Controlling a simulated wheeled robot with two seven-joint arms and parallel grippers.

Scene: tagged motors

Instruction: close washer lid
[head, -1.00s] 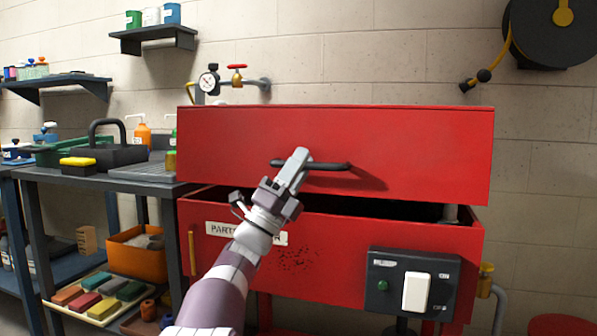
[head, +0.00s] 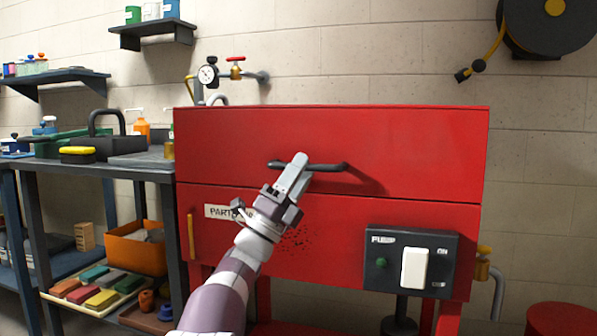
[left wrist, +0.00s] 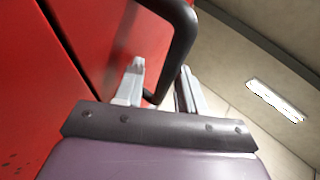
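The red washer (head: 335,232) stands against the wall. Its red lid (head: 410,145) lies down on the body, with only a thin seam between them. A black bar handle (head: 330,167) sticks out from the lid's front. In the left wrist view the handle (left wrist: 183,35) passes between the two fingers (left wrist: 160,88), close to the red front. The inside of the washer is hidden. My right gripper is not in view.
A pump switch box (head: 410,262) is on the washer's front at the lower right. A dark bench (head: 100,172) with tools stands close on the left. A gauge and red valve (head: 237,59) are behind the lid. A red drum (head: 560,318) is at the lower right.

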